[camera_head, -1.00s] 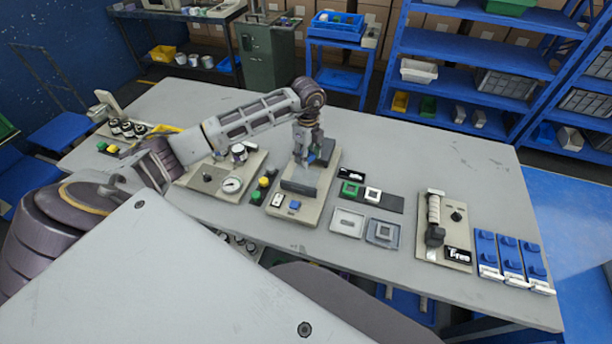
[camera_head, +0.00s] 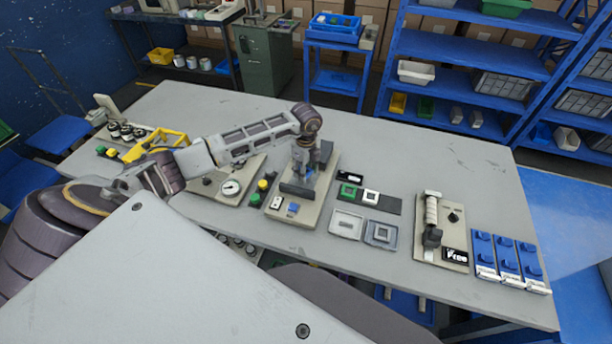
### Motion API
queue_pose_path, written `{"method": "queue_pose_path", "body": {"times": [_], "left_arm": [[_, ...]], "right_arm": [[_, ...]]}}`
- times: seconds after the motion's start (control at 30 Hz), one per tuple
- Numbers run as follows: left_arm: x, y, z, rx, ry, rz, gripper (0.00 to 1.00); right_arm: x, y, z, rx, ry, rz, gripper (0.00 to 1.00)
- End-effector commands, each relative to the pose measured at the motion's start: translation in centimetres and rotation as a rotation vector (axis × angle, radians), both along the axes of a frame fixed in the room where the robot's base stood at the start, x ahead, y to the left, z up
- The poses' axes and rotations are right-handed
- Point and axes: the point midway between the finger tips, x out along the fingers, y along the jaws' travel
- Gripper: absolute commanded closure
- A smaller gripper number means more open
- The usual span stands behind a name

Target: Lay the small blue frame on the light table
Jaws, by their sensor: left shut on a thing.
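My left gripper (camera_head: 306,169) points down over a beige fixture (camera_head: 290,216) with dark blocks. It is shut on a small blue piece (camera_head: 309,173), which I take for the small blue frame. The fingers and the fixture's dark blocks hide most of it, so its shape is unclear. I cannot tell whether it touches the fixture. The light grey table (camera_head: 420,160) carries the fixture and has a wide bare top. My right gripper is not in view.
Right of the fixture are a black strip with green and white square pieces (camera_head: 371,197), a pale tray (camera_head: 346,224) and a blue-grey tray (camera_head: 382,235). Further right are a handled device (camera_head: 433,222) and blue units (camera_head: 509,256). A gauge board (camera_head: 232,187) is left.

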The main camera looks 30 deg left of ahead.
Motion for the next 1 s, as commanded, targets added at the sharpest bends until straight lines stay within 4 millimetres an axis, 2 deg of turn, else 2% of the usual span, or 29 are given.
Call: {"method": "queue_pose_path", "body": {"times": [0.3, 0.8, 0.83, 0.97, 1.0], "left_arm": [[0.0, 0.0, -2.9, -0.001, 0.001, 0.001, 0.72], [0.0, 0.0, -3.5, 0.000, 0.000, 0.000, 0.72], [0.0, 0.0, -3.5, 0.000, 0.000, 0.000, 0.50], [0.0, 0.0, -3.4, -0.001, 0.000, 0.000, 0.34], [0.0, 0.0, -3.4, -0.001, 0.000, 0.000, 0.33]], "right_arm": [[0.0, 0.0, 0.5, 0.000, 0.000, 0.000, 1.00], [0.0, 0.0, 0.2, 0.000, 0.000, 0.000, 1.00], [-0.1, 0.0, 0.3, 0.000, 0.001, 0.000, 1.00], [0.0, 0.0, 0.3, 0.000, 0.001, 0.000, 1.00], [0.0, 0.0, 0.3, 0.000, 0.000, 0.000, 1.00]]}}
